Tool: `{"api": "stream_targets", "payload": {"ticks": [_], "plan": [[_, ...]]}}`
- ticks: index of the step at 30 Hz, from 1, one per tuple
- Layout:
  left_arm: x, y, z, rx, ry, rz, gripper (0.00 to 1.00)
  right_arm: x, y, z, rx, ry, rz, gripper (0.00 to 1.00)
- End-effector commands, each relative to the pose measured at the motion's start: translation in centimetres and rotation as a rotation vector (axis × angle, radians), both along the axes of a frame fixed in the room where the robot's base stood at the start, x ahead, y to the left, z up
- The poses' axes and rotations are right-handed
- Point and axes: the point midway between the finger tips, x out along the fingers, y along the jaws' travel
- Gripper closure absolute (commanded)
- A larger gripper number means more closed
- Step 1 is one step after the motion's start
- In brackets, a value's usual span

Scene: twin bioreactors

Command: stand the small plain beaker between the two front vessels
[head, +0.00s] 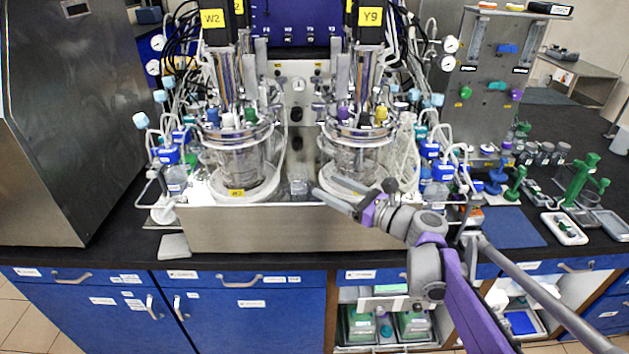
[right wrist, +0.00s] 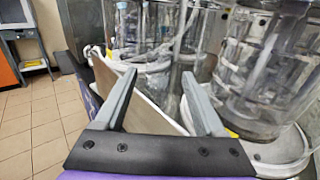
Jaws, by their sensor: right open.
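Two glass front vessels stand on a steel-fronted platform, the left one (head: 238,165) and the right one (head: 352,158). A small clear beaker (head: 298,187) stands between them near the platform's front edge. My right gripper (head: 324,185) is open, its fingertips just right of the beaker and in front of the right vessel. In the right wrist view the open fingers (right wrist: 158,74) point toward clear glass (right wrist: 178,70), which looks like the beaker beyond the tips; the glass overlaps, so its outline is unclear. Nothing is visibly gripped. My left gripper is out of view.
The platform's steel front (head: 270,228) rises above the black bench top. Tubing and blue fittings (head: 168,156) crowd the vessels' outer sides. A grey pad (head: 174,246) lies on the bench at left. A blue mat (head: 510,227) and white tray (head: 564,228) lie at right.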

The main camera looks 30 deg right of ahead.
Motion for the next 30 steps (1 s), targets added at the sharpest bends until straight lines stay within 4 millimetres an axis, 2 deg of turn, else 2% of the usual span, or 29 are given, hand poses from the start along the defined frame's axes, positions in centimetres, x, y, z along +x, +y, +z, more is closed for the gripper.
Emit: {"api": "stream_targets", "payload": {"ticks": [3, 6, 14, 17, 20, 23, 24, 27, 30], "plan": [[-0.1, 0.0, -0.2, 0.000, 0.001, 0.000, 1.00, -2.0, -0.8, 0.0, 0.000, 0.000, -0.004, 0.28], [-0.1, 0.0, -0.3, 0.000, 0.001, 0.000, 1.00, -3.0, -1.1, 0.0, 0.000, 0.000, -0.002, 0.28], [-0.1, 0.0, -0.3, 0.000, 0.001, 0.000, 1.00, -3.8, -1.1, 0.0, -0.002, 0.002, 0.002, 0.28], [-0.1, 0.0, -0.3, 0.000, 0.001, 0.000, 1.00, -3.6, 0.1, -0.7, -0.051, 0.019, 0.023, 0.28], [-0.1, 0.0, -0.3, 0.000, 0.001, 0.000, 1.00, -3.7, 3.9, -3.0, -0.218, 0.070, 0.092, 0.28], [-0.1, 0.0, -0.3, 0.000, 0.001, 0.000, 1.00, -5.1, 10.0, -7.2, -0.545, 0.134, 0.248, 0.28], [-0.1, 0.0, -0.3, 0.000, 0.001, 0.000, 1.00, -6.3, 12.5, -9.2, -0.708, 0.148, 0.335, 0.28], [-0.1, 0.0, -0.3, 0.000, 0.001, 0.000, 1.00, -10.0, 17.1, -13.8, -1.130, 0.137, 0.579, 0.28], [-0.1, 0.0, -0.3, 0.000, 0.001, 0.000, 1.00, -14.2, 19.6, -17.5, -1.543, 0.059, 0.845, 0.28]]}}
